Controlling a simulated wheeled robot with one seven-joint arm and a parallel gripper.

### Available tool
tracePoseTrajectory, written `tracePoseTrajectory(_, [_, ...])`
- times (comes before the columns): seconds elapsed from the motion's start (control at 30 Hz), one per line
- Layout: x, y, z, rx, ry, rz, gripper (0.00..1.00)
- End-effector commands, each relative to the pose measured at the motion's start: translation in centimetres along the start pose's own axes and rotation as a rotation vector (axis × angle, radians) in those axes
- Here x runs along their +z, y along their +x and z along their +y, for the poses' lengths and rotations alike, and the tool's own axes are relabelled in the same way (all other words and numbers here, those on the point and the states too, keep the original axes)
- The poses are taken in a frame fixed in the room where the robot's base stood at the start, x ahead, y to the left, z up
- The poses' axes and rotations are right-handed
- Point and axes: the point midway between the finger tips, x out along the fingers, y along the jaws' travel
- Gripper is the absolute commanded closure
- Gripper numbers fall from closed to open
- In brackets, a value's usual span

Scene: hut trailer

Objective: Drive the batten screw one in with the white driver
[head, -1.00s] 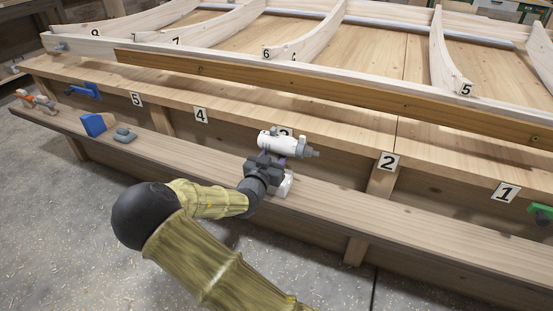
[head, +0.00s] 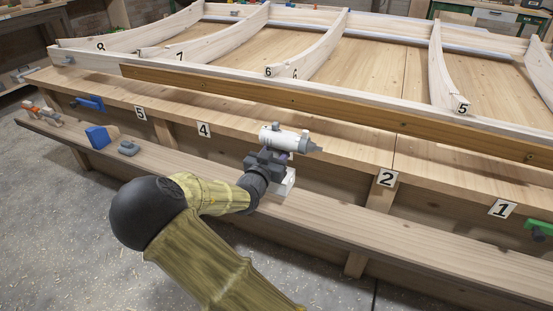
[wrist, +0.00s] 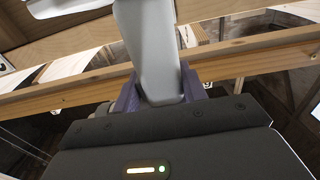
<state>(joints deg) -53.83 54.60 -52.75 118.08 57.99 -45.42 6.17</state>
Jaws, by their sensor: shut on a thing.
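The white driver (head: 289,138), with a grey nose pointing right, is in my gripper (head: 277,157) in the head view. In the wrist view its pale handle (wrist: 148,50) stands between the purple jaws of my gripper (wrist: 158,92), which are shut on it. The driver is held in front of the bench, apart from the batten (head: 330,107). The batten is a brown strip along the near side of the white frame. Small dark screw spots show along it, one toward the left (head: 179,82) and another at the right (head: 529,156). I cannot tell which is screw one.
A lower plank (head: 340,217) runs along the bench front. A blue block (head: 98,137) and a grey item (head: 129,148) rest on its left part. Number plates, such as 2 (head: 387,178), mark the bench edge. A green clamp (head: 540,228) is at the right. Floor in front is open.

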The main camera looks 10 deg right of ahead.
Motion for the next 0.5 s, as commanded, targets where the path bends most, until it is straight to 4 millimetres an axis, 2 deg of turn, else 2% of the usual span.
tracePoseTrajectory(0.03, [-1.4,0.0,0.0,0.0,0.005,0.005,1.0])
tracePoseTrajectory(0.13, [-2.3,0.0,0.0,0.0,0.003,0.005,1.0])
tracePoseTrajectory(0.5, [-2.7,0.1,0.0,0.0,0.002,0.005,1.0])
